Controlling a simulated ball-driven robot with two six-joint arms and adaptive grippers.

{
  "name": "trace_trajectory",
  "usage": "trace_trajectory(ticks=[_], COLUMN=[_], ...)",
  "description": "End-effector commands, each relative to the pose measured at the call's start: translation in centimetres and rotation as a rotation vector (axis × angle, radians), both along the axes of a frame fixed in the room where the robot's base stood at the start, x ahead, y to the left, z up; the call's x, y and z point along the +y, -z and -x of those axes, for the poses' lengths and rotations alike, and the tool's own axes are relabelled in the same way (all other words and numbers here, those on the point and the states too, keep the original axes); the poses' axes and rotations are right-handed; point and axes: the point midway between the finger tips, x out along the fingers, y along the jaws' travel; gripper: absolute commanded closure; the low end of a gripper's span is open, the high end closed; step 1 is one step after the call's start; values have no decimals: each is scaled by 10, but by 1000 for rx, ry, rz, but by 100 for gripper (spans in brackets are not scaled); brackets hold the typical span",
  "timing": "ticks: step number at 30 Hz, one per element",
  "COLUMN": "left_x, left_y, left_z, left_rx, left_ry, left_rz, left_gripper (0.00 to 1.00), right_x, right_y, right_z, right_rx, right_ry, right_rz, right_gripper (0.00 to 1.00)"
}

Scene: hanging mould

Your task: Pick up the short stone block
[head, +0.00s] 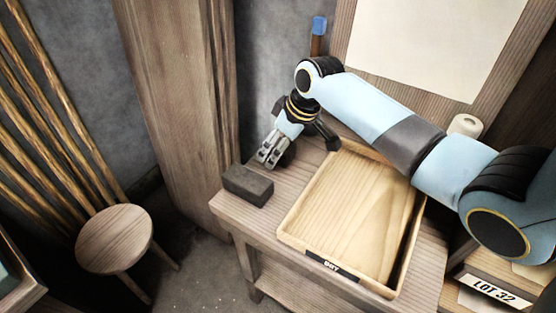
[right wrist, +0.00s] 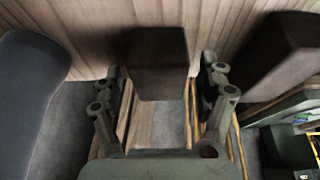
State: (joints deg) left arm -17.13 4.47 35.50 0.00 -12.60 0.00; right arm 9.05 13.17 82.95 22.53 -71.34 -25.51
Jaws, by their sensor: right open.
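The short stone block (head: 248,185) is a dark grey-brown rectangular block lying at the left corner of the wooden table in the head view. My right gripper (head: 268,158) is just behind and above it, pointing down. In the right wrist view, a dark block (right wrist: 158,55) shows between the two spread fingers of my right gripper (right wrist: 163,88), which look apart from it. The jaws are open and hold nothing. My left gripper is not in view.
A shallow wooden tray (head: 350,215) with a "DRY" label stands beside the block on the table. A round wooden stool (head: 114,238) stands on the floor at left. A wooden post (head: 180,110) rises behind the table. A "LOT 32" card (head: 495,290) is at lower right.

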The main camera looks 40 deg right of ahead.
Motion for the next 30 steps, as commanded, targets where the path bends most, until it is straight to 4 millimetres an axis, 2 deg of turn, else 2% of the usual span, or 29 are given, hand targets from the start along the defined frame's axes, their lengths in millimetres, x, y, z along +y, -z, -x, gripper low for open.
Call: trace_trajectory(ticks=[7, 24, 30], left_x=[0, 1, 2], left_y=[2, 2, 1], left_z=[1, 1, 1], left_rx=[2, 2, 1], left_ry=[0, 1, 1], left_rz=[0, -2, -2], left_gripper=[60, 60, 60], right_x=[0, 0, 0], right_y=[0, 1, 0], right_z=[-1, -1, -1], right_rx=[-1, 0, -1], right_ry=[0, 0, -1], right_rz=[0, 0, 1], right_gripper=[25, 98, 100])
